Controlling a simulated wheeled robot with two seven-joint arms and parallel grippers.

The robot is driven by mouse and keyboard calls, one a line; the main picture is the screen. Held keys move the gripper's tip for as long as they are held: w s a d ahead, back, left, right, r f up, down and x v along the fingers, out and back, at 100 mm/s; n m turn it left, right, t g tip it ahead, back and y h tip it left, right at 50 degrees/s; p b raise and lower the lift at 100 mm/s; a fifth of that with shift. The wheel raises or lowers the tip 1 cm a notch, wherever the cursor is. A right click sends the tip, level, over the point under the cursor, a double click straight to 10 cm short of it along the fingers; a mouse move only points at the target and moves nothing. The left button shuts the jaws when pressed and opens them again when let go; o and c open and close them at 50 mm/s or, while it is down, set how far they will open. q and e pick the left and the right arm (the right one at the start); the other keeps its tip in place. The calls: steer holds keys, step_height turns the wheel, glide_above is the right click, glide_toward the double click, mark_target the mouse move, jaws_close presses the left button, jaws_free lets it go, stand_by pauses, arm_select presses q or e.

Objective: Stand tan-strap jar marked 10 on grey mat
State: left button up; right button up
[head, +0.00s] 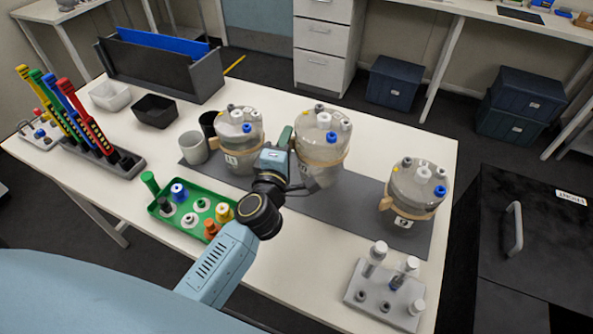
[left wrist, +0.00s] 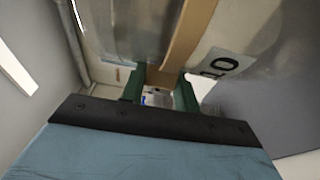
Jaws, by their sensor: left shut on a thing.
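The tan-strap jar marked 10 (head: 322,142) is a clear vessel with a grey lid and white and blue caps, in the middle of the head view. Its label 10 (left wrist: 219,65) and tan strap (left wrist: 188,40) show close up in the left wrist view. My left gripper (left wrist: 160,85) has its green fingers shut on the strap's tab, at the jar's left side in the head view (head: 287,150). The jar looks upright over the grey mat (head: 330,205); I cannot tell whether its base touches the mat. My right gripper is not in view.
Similar strapped jars stand on the mat at left (head: 240,128) and right (head: 418,188). A green tray (head: 160,212) with bottles lies left of my arm, and a grey rack (head: 385,300) stands at front right. Cups (head: 193,147) stand behind the tray. Bare mat lies between the middle and right jars.

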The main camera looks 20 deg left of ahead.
arm_select(q)
steer(key=shift+f+b, duration=1.95)
steer(key=shift+f, duration=1.05)
steer(key=shift+f, duration=0.15)
steer(key=o, duration=1.1)
steer(key=shift+c, duration=0.2)
steer(key=shift+s, duration=0.15)
steer(key=s+d+b, duration=0.1)
steer(key=s+d, duration=0.1)
steer(key=s, duration=0.9)
steer(key=shift+s, duration=0.3)
